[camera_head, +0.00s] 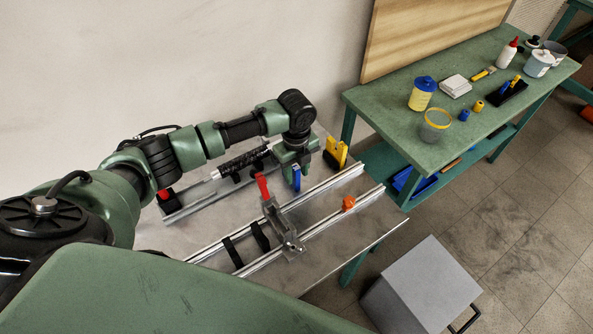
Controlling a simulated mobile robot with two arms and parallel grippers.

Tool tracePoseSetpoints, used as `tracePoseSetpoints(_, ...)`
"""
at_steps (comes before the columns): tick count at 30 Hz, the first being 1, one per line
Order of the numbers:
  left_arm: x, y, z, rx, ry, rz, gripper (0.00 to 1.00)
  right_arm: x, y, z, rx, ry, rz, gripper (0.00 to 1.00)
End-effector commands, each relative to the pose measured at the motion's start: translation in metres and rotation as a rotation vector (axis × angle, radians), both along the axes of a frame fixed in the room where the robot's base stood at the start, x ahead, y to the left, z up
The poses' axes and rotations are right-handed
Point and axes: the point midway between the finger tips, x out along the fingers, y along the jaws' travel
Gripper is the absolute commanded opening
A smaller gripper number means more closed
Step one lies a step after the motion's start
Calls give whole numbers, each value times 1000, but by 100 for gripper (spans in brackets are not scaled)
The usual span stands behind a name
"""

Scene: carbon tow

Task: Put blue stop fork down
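My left arm reaches in from the left, and its gripper (297,165) points down over the metal work table (195,232). The blue stop fork (297,180) shows as a small upright blue piece directly below the gripper, between its fingers. The gripper looks shut on it; the finger contact is small and partly hidden. The fork is over the table near the far rail; I cannot tell whether its lower end touches anything. A yellow fork-shaped piece (336,153) stands just right of the gripper. My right gripper is not in view.
Two rails (330,215) run along the table, with a red-handled clamp carriage (284,232), black straps (260,237) and an orange block (348,203). A green bench (394,137) with jars and bottles stands at the right. A grey box (425,290) is on the floor.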

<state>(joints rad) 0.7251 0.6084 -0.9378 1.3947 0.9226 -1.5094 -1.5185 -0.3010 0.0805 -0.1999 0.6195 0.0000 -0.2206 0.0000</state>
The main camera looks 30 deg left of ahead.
Motion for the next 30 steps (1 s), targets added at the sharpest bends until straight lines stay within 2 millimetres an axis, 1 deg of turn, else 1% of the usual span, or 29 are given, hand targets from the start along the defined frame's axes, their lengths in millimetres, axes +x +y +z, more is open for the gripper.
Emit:
tracePoseSetpoints(4,0,0,3,-1,-1,0,37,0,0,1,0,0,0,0)
tracePoseSetpoints(8,1,0,14,-2,-3,0,37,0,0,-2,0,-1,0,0)
tracePoseSetpoints(11,2,1,32,0,-6,-1,37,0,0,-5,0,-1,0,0)
tracePoseSetpoints(18,2,1,85,-1,-6,-1,37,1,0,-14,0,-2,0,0)
tracePoseSetpoints(21,2,1,102,-1,-4,0,37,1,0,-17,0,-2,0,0)
tracePoseSetpoints(25,2,1,117,-2,-1,0,37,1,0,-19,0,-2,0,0)
tracePoseSetpoints(30,1,1,124,0,0,0,37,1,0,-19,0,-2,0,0)
